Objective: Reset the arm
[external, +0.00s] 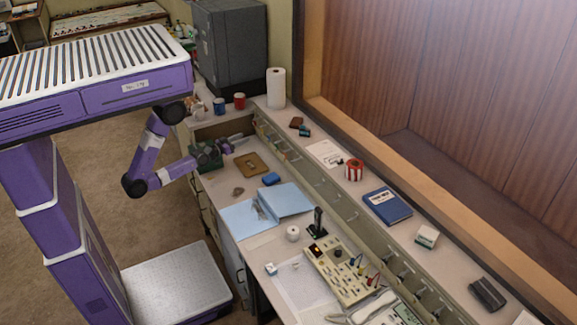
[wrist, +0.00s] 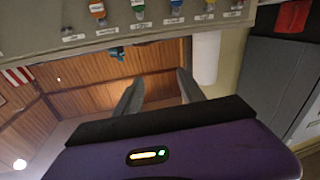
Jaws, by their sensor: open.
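My purple arm (external: 152,150) reaches from under the wide purple and white top of my body to the desk, bent at a black elbow low on the left. My gripper (external: 236,139) is over the far left part of the desk, near a dark green box (external: 207,157). In the wrist view my gripper (wrist: 159,76) shows two grey fingers spread apart with nothing between them. Whether it touches anything on the desk is too small to tell.
A paper towel roll (external: 276,88), a red mug (external: 239,101) and a grey cabinet (external: 232,50) stand at the back. Open floor lies left of the desk.

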